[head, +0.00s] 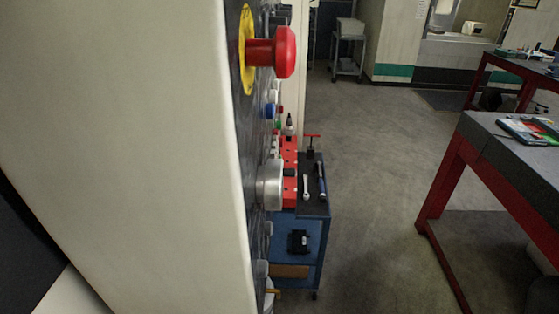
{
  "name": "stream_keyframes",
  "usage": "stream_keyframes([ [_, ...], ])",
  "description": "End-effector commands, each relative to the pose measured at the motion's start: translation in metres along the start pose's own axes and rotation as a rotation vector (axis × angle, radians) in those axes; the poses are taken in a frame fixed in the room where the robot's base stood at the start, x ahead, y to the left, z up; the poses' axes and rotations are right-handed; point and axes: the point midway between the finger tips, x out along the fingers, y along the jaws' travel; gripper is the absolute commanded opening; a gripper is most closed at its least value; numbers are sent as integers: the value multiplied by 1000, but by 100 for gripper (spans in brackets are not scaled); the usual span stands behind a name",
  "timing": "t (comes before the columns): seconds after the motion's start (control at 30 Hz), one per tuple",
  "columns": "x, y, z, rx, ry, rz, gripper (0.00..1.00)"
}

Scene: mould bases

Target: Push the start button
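A dark control panel (246,130) is seen nearly edge-on on the side of a pale machine cabinet. A large red mushroom button (285,52) with a yellow backing plate (246,50) sticks out near its top. Smaller buttons, among them a blue one (270,110), sit lower and farther along the panel. A silver knob (271,185) projects below them. Which button is the start button I cannot tell, as the labels are hidden by the angle. My gripper is not in the head view.
The pale cabinet side (130,120) fills the left. A blue tool cart (313,235) with tools on top stands just behind the panel. A red-legged workbench (510,160) stands at the right. Grey floor (380,170) lies open between them.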

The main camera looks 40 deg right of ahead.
Motion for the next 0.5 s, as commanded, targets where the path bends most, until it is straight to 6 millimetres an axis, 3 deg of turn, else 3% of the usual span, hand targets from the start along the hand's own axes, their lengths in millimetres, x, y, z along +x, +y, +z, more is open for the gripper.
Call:
stream_keyframes([
  [0.03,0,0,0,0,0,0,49],
  [0.3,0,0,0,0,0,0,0],
  [0.5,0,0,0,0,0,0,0],
])
